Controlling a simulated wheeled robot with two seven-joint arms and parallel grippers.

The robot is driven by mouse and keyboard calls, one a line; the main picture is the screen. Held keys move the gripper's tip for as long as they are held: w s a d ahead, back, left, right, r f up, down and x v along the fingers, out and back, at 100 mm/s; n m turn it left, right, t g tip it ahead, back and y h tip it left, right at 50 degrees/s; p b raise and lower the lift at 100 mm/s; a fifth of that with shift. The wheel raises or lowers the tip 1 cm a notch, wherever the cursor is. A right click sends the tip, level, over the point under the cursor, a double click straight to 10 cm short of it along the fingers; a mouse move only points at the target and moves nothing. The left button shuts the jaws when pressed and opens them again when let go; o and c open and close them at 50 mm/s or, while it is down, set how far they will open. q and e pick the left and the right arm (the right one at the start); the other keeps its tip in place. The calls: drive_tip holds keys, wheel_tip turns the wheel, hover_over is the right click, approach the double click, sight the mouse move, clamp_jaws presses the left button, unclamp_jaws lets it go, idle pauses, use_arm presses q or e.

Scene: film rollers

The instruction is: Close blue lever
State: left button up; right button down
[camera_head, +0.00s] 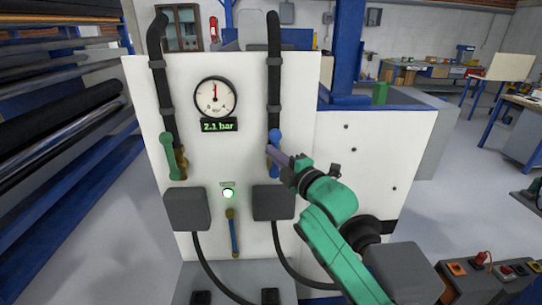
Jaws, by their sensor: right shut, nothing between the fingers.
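The blue lever (276,137) stands roughly upright on the right black pipe of the white panel (232,145). My right gripper (269,149) comes in from the lower right with its fingers shut and empty. Its fingertips lie across the middle of the blue lever in the picture. I cannot tell whether they touch it. The gripper hides part of the lever and its valve. My left gripper is not in view.
A green lever (170,157) sits on the left pipe. A gauge (215,97) stands above a display (219,126) reading 2.1 bar. A green light (228,193) glows above a smaller, brass-topped blue handle (235,238). Grey boxes (187,209) with cables flank it.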

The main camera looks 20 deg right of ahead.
drive_tip(key=shift+d+m+b, duration=0.2)
drive_tip(key=shift+m+b, duration=0.1)
drive_tip(key=s+d+f+m+t+h+b, duration=0.2)
drive_tip(key=d+f+m+t+h+b, duration=0.3)
drive_tip(key=m+b, duration=0.8)
drive_tip(key=shift+d+f+m+t+h, duration=0.4)
drive_tip(key=shift+d+f+m+h, duration=0.45)
drive_tip(key=shift+d+m, duration=0.5)
drive_tip(key=shift+f, duration=0.15)
